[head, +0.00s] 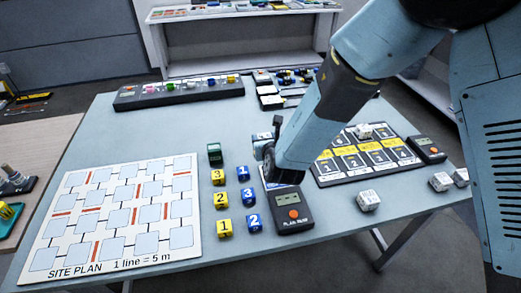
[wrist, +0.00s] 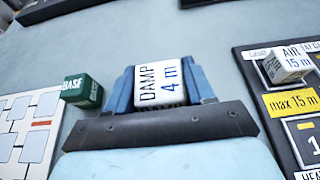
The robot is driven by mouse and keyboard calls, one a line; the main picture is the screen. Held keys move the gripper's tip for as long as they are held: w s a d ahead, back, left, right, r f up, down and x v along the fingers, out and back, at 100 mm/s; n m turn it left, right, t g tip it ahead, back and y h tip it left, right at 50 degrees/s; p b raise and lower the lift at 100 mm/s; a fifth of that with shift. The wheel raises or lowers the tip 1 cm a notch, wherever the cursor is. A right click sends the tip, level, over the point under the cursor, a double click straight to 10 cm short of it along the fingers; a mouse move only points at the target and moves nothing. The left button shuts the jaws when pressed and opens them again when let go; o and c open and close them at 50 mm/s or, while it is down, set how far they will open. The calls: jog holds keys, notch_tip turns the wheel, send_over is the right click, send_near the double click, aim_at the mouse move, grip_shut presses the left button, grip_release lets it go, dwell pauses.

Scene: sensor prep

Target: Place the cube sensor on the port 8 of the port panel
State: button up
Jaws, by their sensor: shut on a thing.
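My gripper (wrist: 165,92) is shut on a white cube sensor (wrist: 160,80) marked "DAMP 4 m", with a blue finger on each side. In the head view my gripper (head: 266,152) is over the middle of the table, left of the port panel; the held cube is hardly visible there. The black port panel (head: 322,182) has numbered ports and yellow labels, and my arm covers part of its left side. It also shows at the right edge of the wrist view (wrist: 277,128). A white cube marked "AIR 15 m" (wrist: 287,64) sits on one port. I cannot make out port 8.
A green BASE cube (wrist: 83,92) stands left of my gripper. Yellow cubes (head: 221,200) and blue cubes (head: 249,197) stand near a handheld device (head: 292,212). White cubes (head: 368,200) lie in front of the panel.

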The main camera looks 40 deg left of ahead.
jog(key=a+f, duration=0.1)
jog(key=w+a+f, duration=0.1)
jog(key=f, duration=0.1)
jog(key=w+a+f, duration=0.1)
jog(key=shift+f, duration=0.2)
jog(key=shift+w+a+f, duration=0.15)
jog(key=shift+f, duration=0.2)
notch_tip(320, 180, down, 3)
jog(key=shift+r, duration=0.2)
jog(key=shift+f, duration=0.25)
